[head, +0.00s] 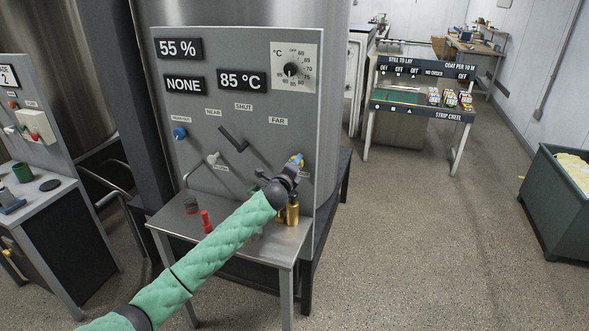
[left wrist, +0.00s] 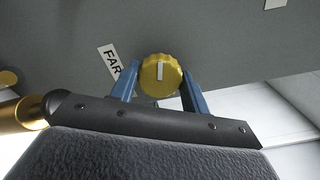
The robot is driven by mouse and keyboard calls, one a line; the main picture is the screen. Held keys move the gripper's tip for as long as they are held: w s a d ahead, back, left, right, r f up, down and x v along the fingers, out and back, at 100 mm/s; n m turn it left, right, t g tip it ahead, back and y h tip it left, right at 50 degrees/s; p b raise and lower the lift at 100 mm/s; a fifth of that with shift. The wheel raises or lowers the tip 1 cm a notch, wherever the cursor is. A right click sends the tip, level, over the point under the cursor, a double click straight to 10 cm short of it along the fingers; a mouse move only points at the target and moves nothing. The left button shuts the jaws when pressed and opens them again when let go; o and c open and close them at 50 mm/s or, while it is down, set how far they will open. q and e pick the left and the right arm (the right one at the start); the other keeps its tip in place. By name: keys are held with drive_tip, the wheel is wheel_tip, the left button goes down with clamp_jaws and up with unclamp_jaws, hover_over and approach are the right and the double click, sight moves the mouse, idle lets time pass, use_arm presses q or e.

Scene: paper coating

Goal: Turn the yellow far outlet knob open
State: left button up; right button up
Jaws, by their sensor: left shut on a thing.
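The yellow knob (left wrist: 161,74) is ribbed, with a white mark on its face that points up in the left wrist view. It sits on the grey panel (head: 173,60) beside a small FAR label (left wrist: 109,62). My left gripper (head: 295,161) reaches the panel's lower right part. Its blue fingers stand on both sides of the knob in the left wrist view and are shut on it. In the head view the gripper hides most of the knob. My right gripper is not in view.
A black lever (head: 234,138) points between printed NEAR, SHUT and FAR. Below, a metal table (head: 170,217) carries a red item (head: 206,221) and a brass cylinder (head: 293,211).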

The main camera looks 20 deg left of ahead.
use_arm(q)
drive_tip(key=n+b, duration=0.3)
drive_tip(key=n, duration=1.2)
drive_tip(key=shift+f, duration=0.2)
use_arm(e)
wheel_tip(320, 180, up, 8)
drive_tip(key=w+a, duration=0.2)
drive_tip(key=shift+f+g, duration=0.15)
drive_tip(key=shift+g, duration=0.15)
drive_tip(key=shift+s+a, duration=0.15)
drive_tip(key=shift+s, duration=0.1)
use_arm(q)
drive_tip(key=o, duration=1)
drive_tip(key=shift+a, duration=0.1)
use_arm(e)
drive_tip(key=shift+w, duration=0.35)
use_arm(q)
drive_tip(key=shift+s, duration=0.15)
